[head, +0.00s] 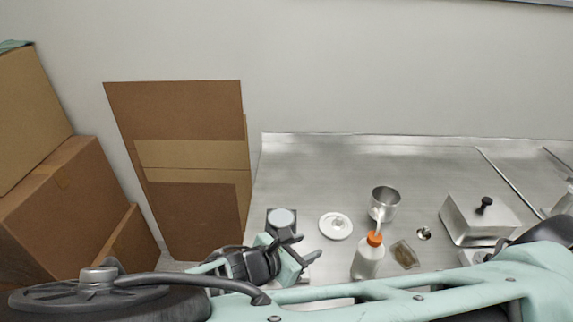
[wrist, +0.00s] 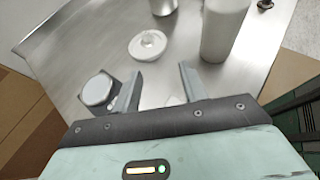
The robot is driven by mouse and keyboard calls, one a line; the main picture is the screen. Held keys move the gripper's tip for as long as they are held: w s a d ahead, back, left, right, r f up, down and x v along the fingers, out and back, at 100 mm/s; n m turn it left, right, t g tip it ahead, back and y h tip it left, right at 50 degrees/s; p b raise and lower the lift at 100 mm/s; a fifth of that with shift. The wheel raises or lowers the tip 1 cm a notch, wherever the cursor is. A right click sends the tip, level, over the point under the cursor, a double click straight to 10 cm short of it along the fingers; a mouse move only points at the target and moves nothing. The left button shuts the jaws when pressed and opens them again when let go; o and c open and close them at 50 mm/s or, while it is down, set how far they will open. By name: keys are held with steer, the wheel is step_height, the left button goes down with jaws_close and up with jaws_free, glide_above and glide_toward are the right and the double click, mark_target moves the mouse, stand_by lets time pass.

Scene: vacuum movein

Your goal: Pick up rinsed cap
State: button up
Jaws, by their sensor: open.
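A round white cap-like disc with a raised centre (head: 336,225) lies on the metal counter; I take it as the cap. It also shows in the wrist view (wrist: 148,45), beyond the fingertips. My gripper (head: 310,247) is open and empty, on the near side of the disc and apart from it. In the wrist view my gripper (wrist: 160,72) has bare counter between its fingers. A small shiny round piece (head: 424,233) lies farther right. I cannot tell whether either has been rinsed.
A block with a pale round top (head: 282,218) stands beside my left finger. A metal cup (head: 385,200), a white bottle with an orange top (head: 368,262), a small brownish clear tray (head: 404,254) and a metal box (head: 480,219) stand to the right. Cardboard boxes (head: 80,205) are left.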

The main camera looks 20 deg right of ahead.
steer(key=shift+w+r+n+t, duration=0.25)
steer(key=shift+w+n+t, duration=0.25)
steer(key=shift+w, duration=0.5)
steer(key=b, duration=0.7)
glide_toward(338, 220)
steer(key=x, duration=0.3)
steer(key=shift+s+f, duration=0.1)
steer(key=shift+f, duration=0.05)
steer(key=shift+w+d+f, duration=0.1)
steer(key=shift+w+d, duration=0.1)
steer(key=shift+d, duration=0.25)
steer(key=b+x, duration=0.4)
steer(key=shift+w+d+f, duration=0.1)
steer(key=shift+w+f, duration=0.05)
steer(key=shift+f, duration=0.1)
steer(key=shift+w+d+b, duration=0.2)
steer(key=shift+d+b, duration=0.15)
jaws_close()
